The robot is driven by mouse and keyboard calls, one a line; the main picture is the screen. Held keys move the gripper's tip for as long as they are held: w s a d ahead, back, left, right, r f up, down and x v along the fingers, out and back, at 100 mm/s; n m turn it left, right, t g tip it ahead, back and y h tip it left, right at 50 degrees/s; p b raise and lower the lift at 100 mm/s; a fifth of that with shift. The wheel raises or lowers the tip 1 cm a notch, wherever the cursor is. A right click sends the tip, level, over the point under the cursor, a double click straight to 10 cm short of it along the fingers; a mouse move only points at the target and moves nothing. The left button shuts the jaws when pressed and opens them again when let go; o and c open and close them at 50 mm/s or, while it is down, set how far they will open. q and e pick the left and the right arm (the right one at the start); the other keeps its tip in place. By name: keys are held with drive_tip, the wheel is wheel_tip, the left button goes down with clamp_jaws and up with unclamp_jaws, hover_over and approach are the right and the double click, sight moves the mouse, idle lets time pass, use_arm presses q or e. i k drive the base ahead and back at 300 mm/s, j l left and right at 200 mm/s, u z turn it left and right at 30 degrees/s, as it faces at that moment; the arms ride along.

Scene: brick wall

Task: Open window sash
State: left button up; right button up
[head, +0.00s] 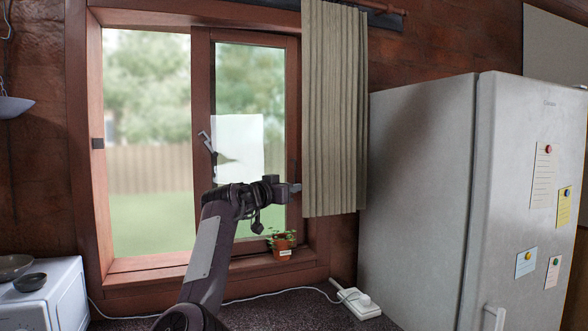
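The wooden window sash (202,90) fills the right half of the window, its upright left stile near the middle of the red-brown frame (82,150). A grey handle (207,143) sits tilted on that stile. To the left the garden shows clearly; I cannot tell whether that half has glass. My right gripper (294,188) is in front of the sash's lower part, pointing right near its right edge and the curtain. Its fingers show edge-on, so their opening and any contact are unclear. My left gripper is out of view.
A pleated curtain (334,110) hangs at the window's right side. A small potted plant (283,252) stands on the sill below my gripper. A fridge (430,180) stands at right, a power strip (357,301) beside it. A white appliance (55,296) with bowls is at lower left.

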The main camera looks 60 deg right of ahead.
sight(201, 37)
drive_tip(key=i+l, duration=0.15)
drive_tip(key=l, duration=0.25)
drive_tip(key=i+l, duration=0.2)
drive_tip(key=l, duration=0.2)
drive_tip(key=i+l, duration=0.15)
drive_tip(key=l, duration=0.25)
drive_tip(key=i+l, duration=0.15)
drive_tip(key=l, duration=0.25)
